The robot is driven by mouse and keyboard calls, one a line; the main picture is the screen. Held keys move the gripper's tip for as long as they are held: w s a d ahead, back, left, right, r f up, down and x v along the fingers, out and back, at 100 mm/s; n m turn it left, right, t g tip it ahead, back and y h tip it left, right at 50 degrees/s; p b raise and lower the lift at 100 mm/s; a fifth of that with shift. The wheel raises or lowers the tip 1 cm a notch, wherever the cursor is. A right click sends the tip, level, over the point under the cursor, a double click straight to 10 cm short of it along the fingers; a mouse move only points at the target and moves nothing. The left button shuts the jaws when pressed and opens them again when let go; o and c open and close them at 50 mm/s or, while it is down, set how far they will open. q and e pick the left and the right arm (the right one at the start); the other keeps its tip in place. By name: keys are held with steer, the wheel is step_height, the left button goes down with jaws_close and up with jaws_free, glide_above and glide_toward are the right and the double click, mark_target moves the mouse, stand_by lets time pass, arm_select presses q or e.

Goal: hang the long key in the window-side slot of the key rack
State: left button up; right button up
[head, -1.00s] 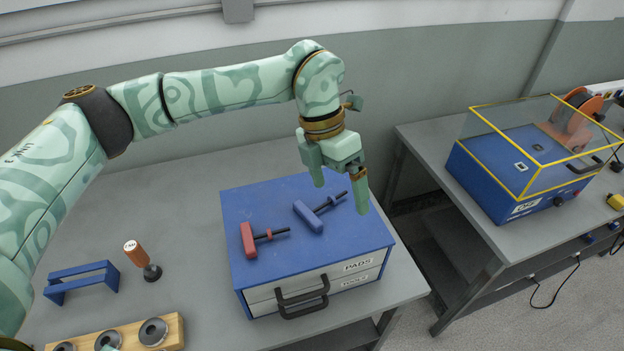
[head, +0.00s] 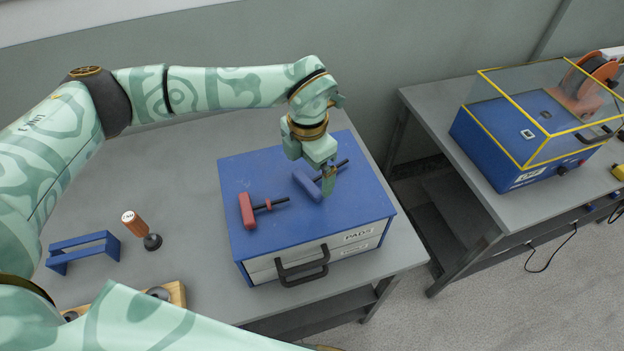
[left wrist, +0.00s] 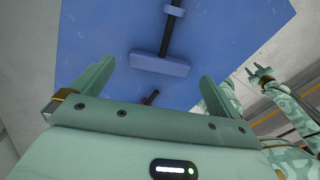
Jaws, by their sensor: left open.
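A blue T-handled key (head: 308,186) with a dark shaft lies on top of the blue drawer cabinet (head: 240,180). A red T-handled key (head: 247,211) with a dark shaft lies to its left. The blue key's shaft looks longer, though the gripper partly covers it. My left gripper (head: 311,168) is open and empty, just above the blue key. In the left wrist view the blue key's handle (left wrist: 160,65) shows between and beyond the fingertips (left wrist: 158,78). Green arm parts show at that view's right, but the right gripper's jaw state is unclear. I cannot identify the key rack.
A blue open frame (head: 84,252) and an orange-handled tool (head: 135,224) stand on the grey bench, left of the cabinet. A wooden block (head: 177,294) is partly hidden by my arm. A yellow-edged machine (head: 500,150) stands on the right-hand bench, across a gap.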

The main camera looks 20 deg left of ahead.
mark_target(308, 181)
arm_select(q)
step_height(308, 181, down, 4)
steer(key=shift+r, duration=0.15)
steer(key=c, duration=1)
